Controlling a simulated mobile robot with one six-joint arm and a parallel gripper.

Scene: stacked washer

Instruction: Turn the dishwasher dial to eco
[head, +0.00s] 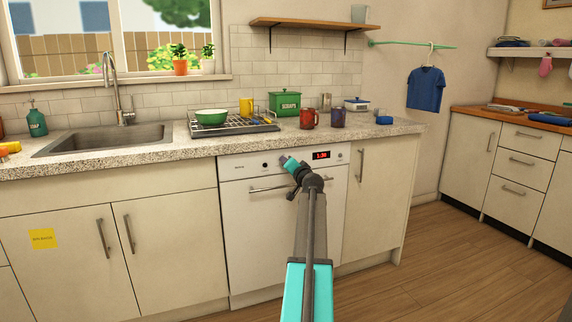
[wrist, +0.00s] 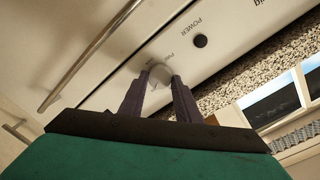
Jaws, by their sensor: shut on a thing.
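The white dishwasher (head: 240,210) is built in under the counter, with a bar handle (head: 266,189) across its door. Its red-lit display (head: 321,155) reads what looks like 1:30. My gripper (head: 285,160) is at the control panel, left of the display, and hides the dial in the head view. In the wrist view, the pale round dial (wrist: 160,73) sits between the two dark fingertips of my gripper (wrist: 160,79), which are shut on it. The dial's setting and any eco mark are too small or hidden to read.
A black button (wrist: 200,40) marked POWER is beside the dial. The door handle (wrist: 92,55) runs close by in the wrist view. The speckled counter (head: 150,143) overhangs above, with mugs, a green box (head: 285,103) and a dish rack on it. The floor (head: 420,270) at right is clear.

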